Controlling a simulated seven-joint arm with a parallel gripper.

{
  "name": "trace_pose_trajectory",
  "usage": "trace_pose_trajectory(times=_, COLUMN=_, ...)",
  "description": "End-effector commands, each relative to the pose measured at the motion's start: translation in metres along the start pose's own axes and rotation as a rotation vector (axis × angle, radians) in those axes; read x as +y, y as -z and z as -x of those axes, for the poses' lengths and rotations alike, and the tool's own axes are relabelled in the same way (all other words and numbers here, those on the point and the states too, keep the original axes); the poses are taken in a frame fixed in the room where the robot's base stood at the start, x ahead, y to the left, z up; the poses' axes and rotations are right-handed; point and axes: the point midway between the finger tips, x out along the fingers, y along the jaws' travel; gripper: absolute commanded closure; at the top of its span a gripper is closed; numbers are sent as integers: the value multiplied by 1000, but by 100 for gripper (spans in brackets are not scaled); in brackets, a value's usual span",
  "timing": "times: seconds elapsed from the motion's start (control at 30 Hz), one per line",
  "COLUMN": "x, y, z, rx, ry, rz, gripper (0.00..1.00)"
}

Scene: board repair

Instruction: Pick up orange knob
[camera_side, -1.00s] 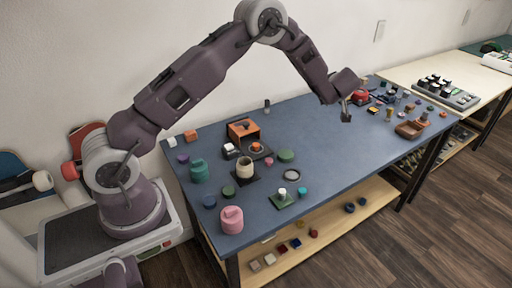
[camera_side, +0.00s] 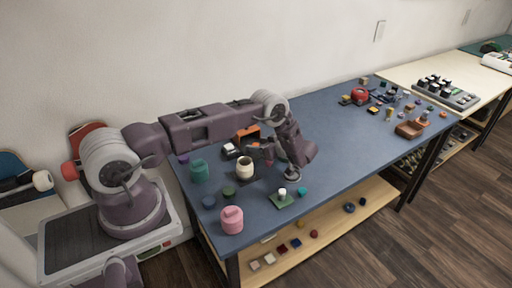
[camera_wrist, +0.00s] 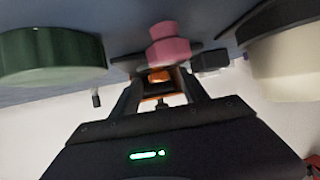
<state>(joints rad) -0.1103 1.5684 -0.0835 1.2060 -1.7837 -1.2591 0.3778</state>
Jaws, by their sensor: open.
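An orange knob (camera_wrist: 158,75) shows in the wrist view between the fingers of my gripper (camera_wrist: 160,85), which are open. I cannot tell whether the fingers touch it. In the side view my gripper (camera_side: 263,151) is low over the table, just in front of an orange box (camera_side: 247,133), and the arm hides the knob there. A pink knob (camera_wrist: 168,45) stands just beyond the orange one in the wrist view.
A cream cup (camera_side: 244,168) stands close to the left of my gripper; it also shows in the wrist view (camera_wrist: 285,65). A green round piece (camera_wrist: 50,55) is on the other side. The table's middle right is clear.

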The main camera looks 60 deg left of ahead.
Motion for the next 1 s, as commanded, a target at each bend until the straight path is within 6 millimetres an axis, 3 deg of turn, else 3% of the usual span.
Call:
trace_pose_trajectory(times=0.03, x=0, y=0, z=0, rx=0, ry=0, rz=0, gripper=48)
trace_pose_trajectory(times=0.3, x=0, y=0, z=1, rx=0, ry=-1, rz=0, gripper=100)
trace_pose_trajectory(times=0.63, x=1, y=7, z=4, rx=0, ry=-1, rz=2, gripper=100)
trace_pose_trajectory(times=1.0, x=0, y=81, z=40, rx=-1, ry=-2, rz=2, gripper=100)
